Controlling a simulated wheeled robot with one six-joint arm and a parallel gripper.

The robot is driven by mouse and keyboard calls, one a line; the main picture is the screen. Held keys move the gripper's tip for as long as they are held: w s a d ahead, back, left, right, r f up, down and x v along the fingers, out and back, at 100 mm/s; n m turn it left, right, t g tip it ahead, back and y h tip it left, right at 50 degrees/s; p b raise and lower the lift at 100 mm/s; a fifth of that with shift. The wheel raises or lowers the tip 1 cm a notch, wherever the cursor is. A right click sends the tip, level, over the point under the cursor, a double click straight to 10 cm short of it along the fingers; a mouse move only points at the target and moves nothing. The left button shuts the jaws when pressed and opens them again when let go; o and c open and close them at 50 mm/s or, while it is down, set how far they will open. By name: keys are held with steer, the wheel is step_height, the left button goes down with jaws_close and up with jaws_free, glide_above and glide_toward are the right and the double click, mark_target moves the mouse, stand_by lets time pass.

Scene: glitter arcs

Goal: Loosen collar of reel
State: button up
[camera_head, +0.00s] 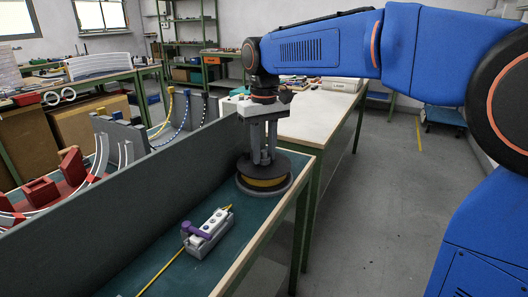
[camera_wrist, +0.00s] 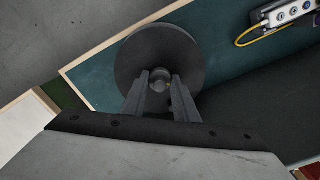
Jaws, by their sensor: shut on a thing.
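The reel (camera_head: 263,176) stands on the green-topped bench near its right edge, a dark round flange over a yellow wound band and a grey base. In the wrist view the reel's flange (camera_wrist: 190,50) is a dark disc seen from above. My gripper (camera_head: 264,156) points straight down over the reel's middle. In the wrist view its two fingers (camera_wrist: 159,88) stand on either side of a small round collar (camera_wrist: 160,76) at the hub and are shut on it. The fingers hide the collar's sides, and in the head view the collar is not clear.
A grey block with a purple lever (camera_head: 208,232) sits in front of the reel, with a yellow cord (camera_head: 163,271) running from it. A tall grey panel (camera_head: 110,200) stands along the left. A pale-topped bench (camera_head: 315,118) adjoins behind. Floor is clear at right.

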mark_target(264, 157)
steer(key=n, duration=0.7)
steer(key=shift+f, duration=0.1)
steer(key=n, duration=0.4)
steer(key=shift+n, duration=2.1)
steer(key=o, duration=1)
steer(key=shift+o, duration=0.3)
step_height(264, 157, up, 17)
steer(key=shift+r, duration=0.2)
